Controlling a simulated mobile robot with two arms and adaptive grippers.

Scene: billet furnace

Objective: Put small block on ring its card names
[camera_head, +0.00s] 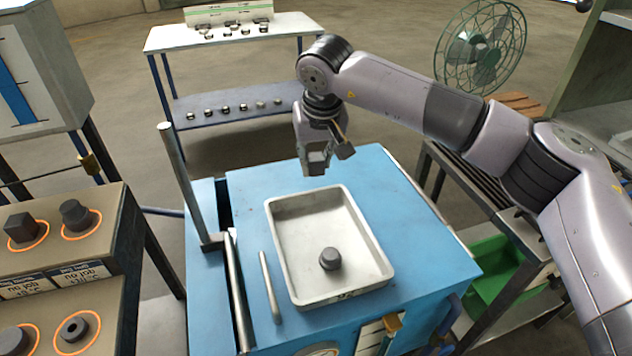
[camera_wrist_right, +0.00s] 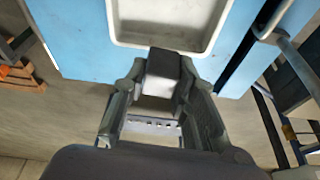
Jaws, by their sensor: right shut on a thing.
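My right gripper (camera_head: 318,155) is shut on a small dark block, which shows between its fingers in the right wrist view (camera_wrist_right: 162,72). The gripper hangs above the far edge of the blue cabinet, behind the tray. A dark, stubby block (camera_head: 330,258) stands in the pale metal tray (camera_head: 296,232). At the left, a brown stand bears orange rings with dark pieces on them: a faceted block (camera_head: 22,228), a rounder block (camera_head: 77,215) and a piece with a hole (camera_head: 73,328). Cards (camera_head: 86,273) sit below the upper rings; their print is only partly legible. My left gripper is out of view.
The blue cabinet (camera_head: 410,222) carries the tray, a loose grey rod (camera_head: 269,286) and an upright post (camera_head: 180,180). A blue-legged table (camera_head: 170,40) with several small pieces stands behind. A green fan (camera_head: 480,47) and a green bin (camera_head: 495,270) are at the right.

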